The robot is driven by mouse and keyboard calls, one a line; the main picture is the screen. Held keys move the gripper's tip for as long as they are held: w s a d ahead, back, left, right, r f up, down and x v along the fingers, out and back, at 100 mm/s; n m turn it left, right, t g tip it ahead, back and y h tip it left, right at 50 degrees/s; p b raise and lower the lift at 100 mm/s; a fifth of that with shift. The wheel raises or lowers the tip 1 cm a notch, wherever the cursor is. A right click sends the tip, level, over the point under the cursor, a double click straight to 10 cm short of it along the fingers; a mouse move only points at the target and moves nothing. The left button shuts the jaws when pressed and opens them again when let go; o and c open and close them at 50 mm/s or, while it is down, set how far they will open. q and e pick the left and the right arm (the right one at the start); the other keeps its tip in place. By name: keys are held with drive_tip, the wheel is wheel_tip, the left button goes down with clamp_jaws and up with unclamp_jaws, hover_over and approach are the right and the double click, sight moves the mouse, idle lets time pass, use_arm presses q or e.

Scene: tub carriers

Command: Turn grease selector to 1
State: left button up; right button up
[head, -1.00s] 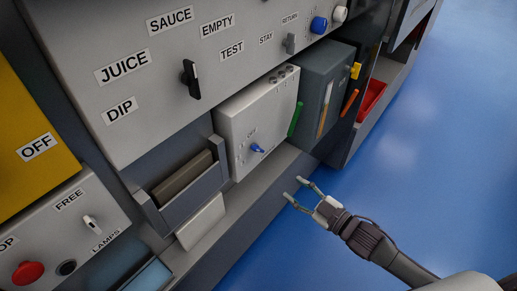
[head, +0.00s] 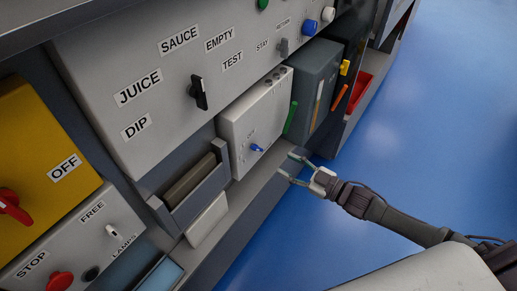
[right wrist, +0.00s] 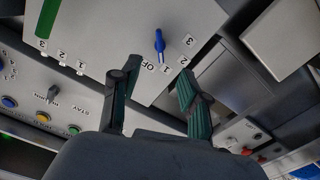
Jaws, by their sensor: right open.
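A small blue selector knob (head: 257,148) sits on the front of a white box (head: 240,122); I take it as the grease selector, though no such name is readable. In the right wrist view the blue knob (right wrist: 159,42) has OFF, 1, 2 and 3 around it. My right gripper (head: 288,168) is open and empty, apart from the box and to the right of the knob. Its fingers (right wrist: 155,95) show below the labels in the right wrist view. My left gripper is not in view.
A big panel with a black knob (head: 199,92) is above the box. A grey slot holder (head: 190,188) is on its left, a grey-green unit (head: 316,82) on its right. A yellow box (head: 45,140) is at far left. The blue floor (head: 420,130) is clear.

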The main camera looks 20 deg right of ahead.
sight(260, 150)
drive_tip(key=b+x, duration=0.1)
drive_tip(key=x, duration=0.9)
drive_tip(key=shift+w+a, duration=0.25)
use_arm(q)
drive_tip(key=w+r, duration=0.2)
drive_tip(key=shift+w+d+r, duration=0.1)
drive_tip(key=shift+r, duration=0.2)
use_arm(e)
clamp_jaws()
